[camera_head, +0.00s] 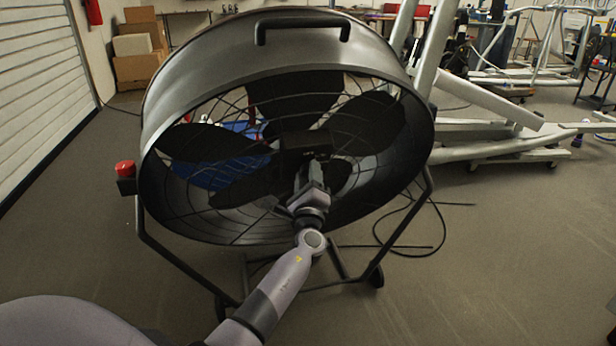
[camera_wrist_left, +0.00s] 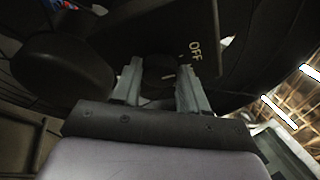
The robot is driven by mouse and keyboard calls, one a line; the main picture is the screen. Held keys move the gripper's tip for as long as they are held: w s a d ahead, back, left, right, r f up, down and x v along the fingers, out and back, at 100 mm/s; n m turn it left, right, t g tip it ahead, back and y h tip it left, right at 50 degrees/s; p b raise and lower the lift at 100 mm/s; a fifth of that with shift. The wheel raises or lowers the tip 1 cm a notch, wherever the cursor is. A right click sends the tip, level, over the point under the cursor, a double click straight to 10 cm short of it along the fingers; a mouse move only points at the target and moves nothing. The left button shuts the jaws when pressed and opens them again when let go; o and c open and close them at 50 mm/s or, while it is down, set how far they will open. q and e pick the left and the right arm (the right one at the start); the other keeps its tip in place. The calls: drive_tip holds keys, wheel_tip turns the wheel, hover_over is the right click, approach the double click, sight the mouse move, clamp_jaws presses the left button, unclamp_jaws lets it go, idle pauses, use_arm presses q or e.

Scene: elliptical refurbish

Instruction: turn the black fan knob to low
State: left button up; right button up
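The big black drum fan (camera_head: 285,135) stands on a frame on the floor, its round grille facing me. My left gripper (camera_head: 312,178) is at the fan's middle, in front of the hub box. In the left wrist view the black fan knob (camera_wrist_left: 160,74) has a short white line and sits between the two fingers of my left gripper (camera_wrist_left: 160,85). The fingers flank it and I see no clear gap. White "OFF" lettering (camera_wrist_left: 195,50) is on the dark panel beside the knob. The low mark cannot be made out. My right gripper is out of view.
A red button (camera_head: 125,168) sits on the fan's left side. A black cable (camera_head: 400,245) lies on the floor at the right. Grey metal equipment (camera_head: 500,150) stands behind on the right, cardboard boxes (camera_head: 138,68) at the back left. The floor at the front right is clear.

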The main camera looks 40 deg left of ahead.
use_arm(q)
drive_tip(key=shift+c, duration=1.1)
drive_tip(key=shift+w+d+r+m+g+y+p, duration=0.1)
drive_tip(key=shift+m+g+y+p, duration=0.4)
drive_tip(key=shift+m+g+p, duration=0.7)
drive_tip(key=shift+w+d+r+m+g+y+p, duration=0.1)
drive_tip(key=shift+m+g+y+p, duration=0.45)
drive_tip(key=shift+m+p, duration=1.25)
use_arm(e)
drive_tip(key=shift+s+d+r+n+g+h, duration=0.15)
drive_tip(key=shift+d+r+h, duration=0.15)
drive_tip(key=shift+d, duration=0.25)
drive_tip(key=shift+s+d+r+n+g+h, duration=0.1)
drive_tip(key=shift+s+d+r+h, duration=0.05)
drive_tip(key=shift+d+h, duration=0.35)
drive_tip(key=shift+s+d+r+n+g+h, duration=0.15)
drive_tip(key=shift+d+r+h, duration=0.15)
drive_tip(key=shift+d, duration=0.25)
use_arm(q)
drive_tip(key=o, duration=1.1)
drive_tip(key=shift+c, duration=0.2)
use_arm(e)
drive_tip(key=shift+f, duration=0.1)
